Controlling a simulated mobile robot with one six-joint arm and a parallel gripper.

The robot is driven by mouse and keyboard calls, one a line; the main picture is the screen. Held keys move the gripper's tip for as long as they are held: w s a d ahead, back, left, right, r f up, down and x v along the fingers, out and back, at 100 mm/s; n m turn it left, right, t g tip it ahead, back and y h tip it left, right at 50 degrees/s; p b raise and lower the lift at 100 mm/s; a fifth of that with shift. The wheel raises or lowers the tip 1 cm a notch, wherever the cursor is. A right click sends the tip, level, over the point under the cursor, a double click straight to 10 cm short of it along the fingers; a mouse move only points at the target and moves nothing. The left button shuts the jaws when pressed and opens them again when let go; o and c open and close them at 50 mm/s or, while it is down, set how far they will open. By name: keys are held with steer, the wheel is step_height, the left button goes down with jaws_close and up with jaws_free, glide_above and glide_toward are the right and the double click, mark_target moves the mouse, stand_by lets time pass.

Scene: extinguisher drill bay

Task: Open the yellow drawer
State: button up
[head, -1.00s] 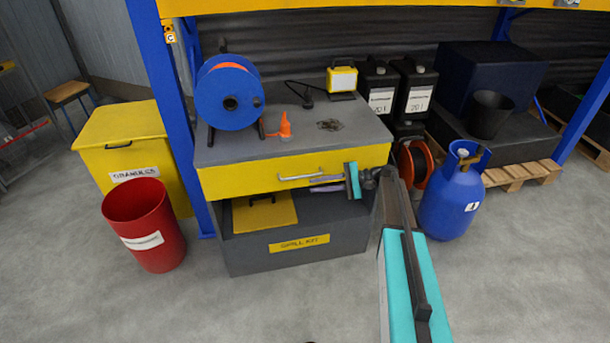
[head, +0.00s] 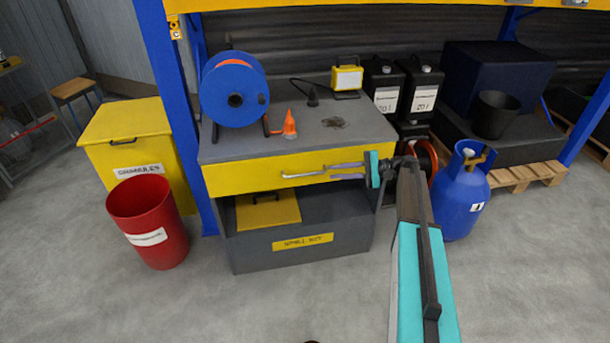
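The yellow drawer (head: 235,180) is a wide front under the grey bench top, and it looks shut. Its bar handle (head: 303,176) is a light metal bar across the middle of the front. My gripper (head: 329,172) is at the handle's right end, with its teal body to the right of the fingers. The two grey fingers point left and show a gap between them, one above the other. The upper fingertip overlaps the handle's right end in the picture. I cannot tell whether they touch.
A blue hose reel (head: 236,92), an orange bottle (head: 289,124) and a yellow work lamp (head: 347,78) stand on the bench top. A grey spill kit box (head: 255,257) sits below the drawer. A blue gas cylinder (head: 460,195) stands right, a red bin (head: 148,215) left. The front floor is clear.

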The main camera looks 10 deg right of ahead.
mark_target(305, 175)
steer(key=p+x, duration=0.1)
steer(key=x, duration=1.1)
steer(key=shift+a+f, duration=0.1)
steer(key=shift+c, duration=0.3)
jaws_close()
steer(key=shift+a, duration=0.15)
steer(key=shift+s, duration=0.1)
